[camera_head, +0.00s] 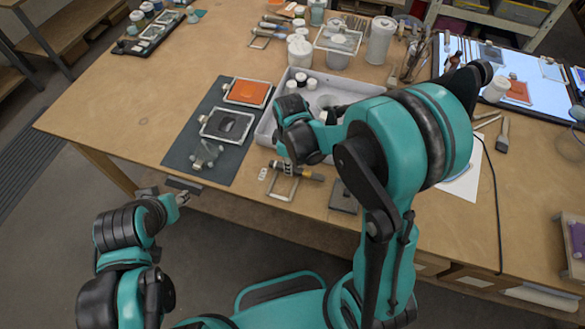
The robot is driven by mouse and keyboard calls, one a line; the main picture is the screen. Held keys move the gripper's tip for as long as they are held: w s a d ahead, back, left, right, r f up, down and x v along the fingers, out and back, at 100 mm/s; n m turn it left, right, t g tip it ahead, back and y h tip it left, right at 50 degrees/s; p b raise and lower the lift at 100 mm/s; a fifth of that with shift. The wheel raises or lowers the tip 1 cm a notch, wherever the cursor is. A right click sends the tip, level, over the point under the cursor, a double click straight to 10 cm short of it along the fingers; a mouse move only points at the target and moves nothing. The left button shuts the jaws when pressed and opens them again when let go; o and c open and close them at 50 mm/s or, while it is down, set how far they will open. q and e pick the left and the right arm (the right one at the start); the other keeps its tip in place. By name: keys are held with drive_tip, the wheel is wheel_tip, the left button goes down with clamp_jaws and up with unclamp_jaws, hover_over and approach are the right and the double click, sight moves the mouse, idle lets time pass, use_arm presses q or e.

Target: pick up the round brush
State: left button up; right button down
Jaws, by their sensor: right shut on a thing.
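My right gripper (288,165) reaches down over the front edge of the work table and is shut on a brush with a dark handle and a yellowish band (304,173), which I take for the round brush. The brush lies nearly level, just above or on a small pale frame (283,186); I cannot tell whether it touches. The wrist hides part of the grip. My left gripper (183,197) is off the table's front edge at the left, away from the brush; its jaws are too small to read.
A dark mat (180,157) with an orange panel (248,92) and a grey panel (227,125) lies left of a pale tray (265,127). White jars (300,52) stand behind. A lit panel (458,50) is at the right. Bare table lies at far left.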

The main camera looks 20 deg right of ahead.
drive_tip(key=shift+r, duration=0.15)
drive_tip(key=shift+r, duration=0.3)
drive_tip(key=r, duration=0.1)
drive_tip(key=r+p, duration=0.1)
drive_tip(key=r, duration=0.2)
drive_tip(key=shift+s+d, duration=0.25)
drive_tip(key=shift+d, duration=0.1)
drive_tip(key=s+d+r+p, duration=0.2)
drive_tip(key=s+d+r, duration=0.4)
drive_tip(key=s+d, duration=0.1)
drive_tip(key=shift+d, duration=0.65)
idle(0.4)
